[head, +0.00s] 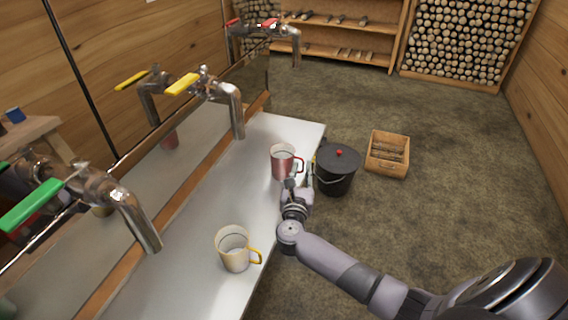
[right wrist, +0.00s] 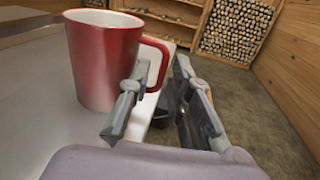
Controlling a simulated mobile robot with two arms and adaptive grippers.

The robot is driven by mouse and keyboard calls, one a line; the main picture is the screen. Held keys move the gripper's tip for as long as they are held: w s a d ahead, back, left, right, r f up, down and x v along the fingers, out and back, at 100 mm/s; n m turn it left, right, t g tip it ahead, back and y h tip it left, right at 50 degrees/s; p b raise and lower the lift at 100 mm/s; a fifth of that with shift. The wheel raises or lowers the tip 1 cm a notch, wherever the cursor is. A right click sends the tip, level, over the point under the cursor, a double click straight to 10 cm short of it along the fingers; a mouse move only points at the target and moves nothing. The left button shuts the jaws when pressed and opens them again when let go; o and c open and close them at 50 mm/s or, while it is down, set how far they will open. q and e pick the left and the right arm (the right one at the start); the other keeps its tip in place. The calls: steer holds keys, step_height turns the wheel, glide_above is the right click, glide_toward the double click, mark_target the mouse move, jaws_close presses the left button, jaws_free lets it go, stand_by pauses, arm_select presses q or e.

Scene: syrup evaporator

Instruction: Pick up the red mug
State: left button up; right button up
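The red mug (head: 282,162) stands upright near the far end of the white metal counter, its handle to the right. In the right wrist view the mug (right wrist: 98,60) is close, at the upper left. My right gripper (head: 300,180) is at the handle side of the mug. In the right wrist view its two fingers (right wrist: 162,70) are apart, with the handle seen between their tips. One finger overlaps the handle opening; I cannot tell whether it touches. My left gripper is not in view.
A cream mug with a yellow handle (head: 233,248) stands nearer on the counter (head: 190,265). Taps with green (head: 33,204) and yellow (head: 182,84) levers overhang it. A black lidded pot (head: 336,172) and a wooden crate (head: 388,153) stand on the floor to the right.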

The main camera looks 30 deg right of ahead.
jaws_close()
stand_by(0.6)
